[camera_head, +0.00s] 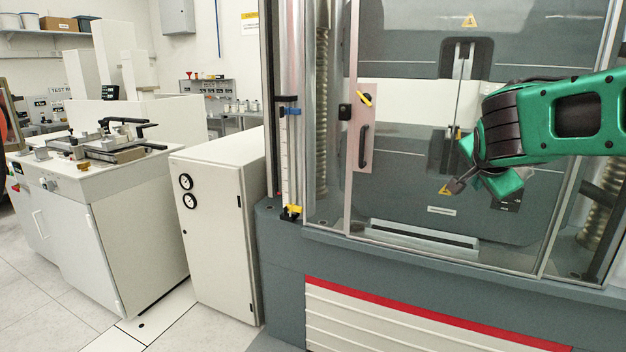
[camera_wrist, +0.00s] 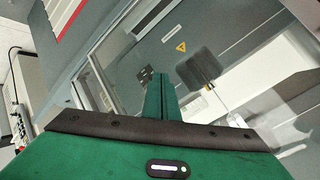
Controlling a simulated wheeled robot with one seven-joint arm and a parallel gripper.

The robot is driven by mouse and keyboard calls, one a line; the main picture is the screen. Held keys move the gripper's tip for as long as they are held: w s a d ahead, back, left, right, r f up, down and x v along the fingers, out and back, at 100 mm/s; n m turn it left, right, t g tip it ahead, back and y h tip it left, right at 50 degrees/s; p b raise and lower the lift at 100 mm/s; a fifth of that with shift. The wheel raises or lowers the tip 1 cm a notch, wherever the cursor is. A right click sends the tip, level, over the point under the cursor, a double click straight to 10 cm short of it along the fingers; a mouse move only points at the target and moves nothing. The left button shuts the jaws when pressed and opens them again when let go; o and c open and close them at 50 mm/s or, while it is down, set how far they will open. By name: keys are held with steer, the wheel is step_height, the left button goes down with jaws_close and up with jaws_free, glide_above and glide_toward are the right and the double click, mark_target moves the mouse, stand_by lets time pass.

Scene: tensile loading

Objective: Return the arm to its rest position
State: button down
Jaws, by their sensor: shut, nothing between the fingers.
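My green arm (camera_head: 560,120) reaches in from the right in the head view, in front of the testing machine (camera_head: 400,245). My gripper (camera_wrist: 161,97) shows in the wrist view as two green fingers pressed together with nothing between them. The gripper points towards the machine's grey back. A thin upright specimen or rod (camera_head: 457,100) hangs from the upper grip (camera_head: 463,58), left of my wrist. I cannot tell whether the gripper touches anything or how far it is from the rod.
A clear door with a handle (camera_head: 364,147) stands left of my arm. Machine posts and frame (camera_head: 583,130) are close on the right. A white cabinet with gauges (camera_head: 215,230) and a bench with a fixture (camera_head: 110,150) stand at left. The floor (camera_head: 40,290) there is clear.

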steer(key=s+d+f+n+g+y, duration=0.1)
steer(key=s+d+f+n+g, duration=0.15)
steer(key=s+f, duration=0.5)
steer(key=s+d+f+n+g+y, duration=0.1)
steer(key=s+d+f+n+g, duration=0.2)
steer(key=s, duration=0.8)
steer(key=s+a+f+n+g+y, duration=0.1)
steer(key=s+f, duration=0.3)
steer(key=s, duration=0.5)
steer(key=s+a+f+n+g+y, duration=0.2)
steer(key=s+f+g, duration=0.1)
steer(key=s, duration=0.6)
steer(key=shift+f, duration=0.65)
